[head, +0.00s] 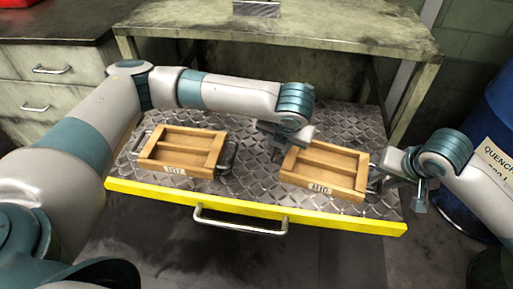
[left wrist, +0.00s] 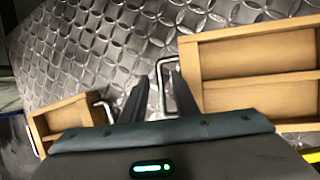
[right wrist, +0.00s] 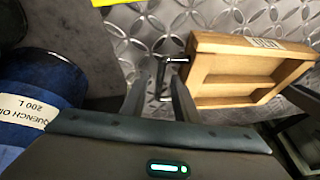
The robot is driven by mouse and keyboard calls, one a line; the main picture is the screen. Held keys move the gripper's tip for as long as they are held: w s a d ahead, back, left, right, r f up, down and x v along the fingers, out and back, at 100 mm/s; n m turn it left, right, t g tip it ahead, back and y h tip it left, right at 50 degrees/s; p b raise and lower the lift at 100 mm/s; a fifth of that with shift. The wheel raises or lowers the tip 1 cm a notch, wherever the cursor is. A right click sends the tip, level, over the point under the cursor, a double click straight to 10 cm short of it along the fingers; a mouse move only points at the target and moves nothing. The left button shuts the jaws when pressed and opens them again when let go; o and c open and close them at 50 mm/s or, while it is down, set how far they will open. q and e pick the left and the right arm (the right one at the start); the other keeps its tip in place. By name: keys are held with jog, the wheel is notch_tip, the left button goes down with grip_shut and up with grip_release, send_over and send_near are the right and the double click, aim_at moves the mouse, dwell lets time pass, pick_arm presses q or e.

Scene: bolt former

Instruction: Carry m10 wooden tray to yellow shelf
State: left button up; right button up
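The M10 wooden tray (head: 325,169) sits on the right part of the yellow-edged metal shelf (head: 250,213). It has a metal handle at each end and looks empty. My left gripper (head: 284,140) is at its left handle. In the left wrist view the left fingers (left wrist: 164,80) are apart, with the handle (left wrist: 160,92) between them. My right gripper (head: 384,176) is at its right handle. In the right wrist view the right fingers (right wrist: 163,78) are apart, with the handle (right wrist: 160,72) between them. I cannot tell whether either finger pair touches its handle.
A second wooden tray (head: 183,149) with a different label stands on the left of the pulled-out shelf. A worn table top (head: 290,22) overhangs behind. A blue quench oil drum (head: 492,150) stands at right, close to my right arm. Grey drawers (head: 50,78) stand at left.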

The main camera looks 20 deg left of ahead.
pick_arm(q)
jog(key=v, duration=1.1)
jog(key=shift+s, duration=0.1)
pick_arm(e)
jog(key=v, duration=1.2)
dwell(0.5)
